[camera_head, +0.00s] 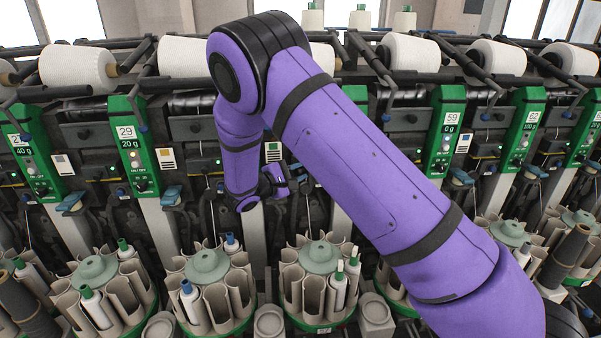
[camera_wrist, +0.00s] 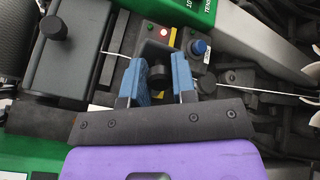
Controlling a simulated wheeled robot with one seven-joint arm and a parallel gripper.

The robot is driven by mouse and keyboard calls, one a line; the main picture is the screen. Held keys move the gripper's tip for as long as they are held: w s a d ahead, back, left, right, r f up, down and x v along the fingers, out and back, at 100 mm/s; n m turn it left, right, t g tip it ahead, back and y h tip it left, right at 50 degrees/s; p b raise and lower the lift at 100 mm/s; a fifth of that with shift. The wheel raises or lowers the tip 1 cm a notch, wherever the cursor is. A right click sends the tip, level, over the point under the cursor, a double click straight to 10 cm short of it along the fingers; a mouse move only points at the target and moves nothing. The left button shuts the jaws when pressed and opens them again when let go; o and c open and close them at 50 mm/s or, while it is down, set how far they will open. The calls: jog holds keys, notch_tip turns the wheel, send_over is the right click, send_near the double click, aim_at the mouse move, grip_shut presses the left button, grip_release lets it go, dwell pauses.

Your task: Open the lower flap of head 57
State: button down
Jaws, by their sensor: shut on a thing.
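My gripper (camera_head: 277,182) is at the front of the machine, left of the picture's middle in the head view. In the wrist view its two blue fingers (camera_wrist: 158,82) stand on either side of a small black knob (camera_wrist: 157,76) and are shut on it. The knob sits in a dark recess of the winding head, and the fingers hide part of it. I cannot tell whether the knob belongs to the lower flap.
In the wrist view a blue button (camera_wrist: 199,47) and a red light sit just beyond the fingers, and a black box (camera_wrist: 70,60) is at left. A white yarn (camera_wrist: 250,92) runs at right. Bobbin magazines (camera_head: 208,262) stand below my gripper; green panels (camera_head: 445,130) line the row.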

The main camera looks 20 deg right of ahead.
jog(key=shift+w+a+m+g+h, duration=0.15)
jog(key=shift+a+m+g, duration=0.35)
jog(key=shift+m+g, duration=0.65)
jog(key=shift+w+a+m+g+h, duration=0.15)
jog(key=shift+a+m+g, duration=0.45)
jog(key=shift+g, duration=1.05)
jog(key=shift+w+a+m+g+h, duration=0.15)
jog(key=shift+a+m+g, duration=0.3)
jog(key=shift+m+g, duration=0.75)
jog(key=shift+g, duration=0.4)
jog(key=c, duration=0.9)
grip_release()
jog(key=shift+w, duration=0.1)
jog(key=shift+r, duration=0.55)
notch_tip(320, 180, up, 3)
jog(key=shift+f, duration=0.1)
jog(key=s, duration=1)
jog(key=s+r, duration=0.1)
jog(key=s, duration=0.5)
jog(key=shift+d, duration=0.3)
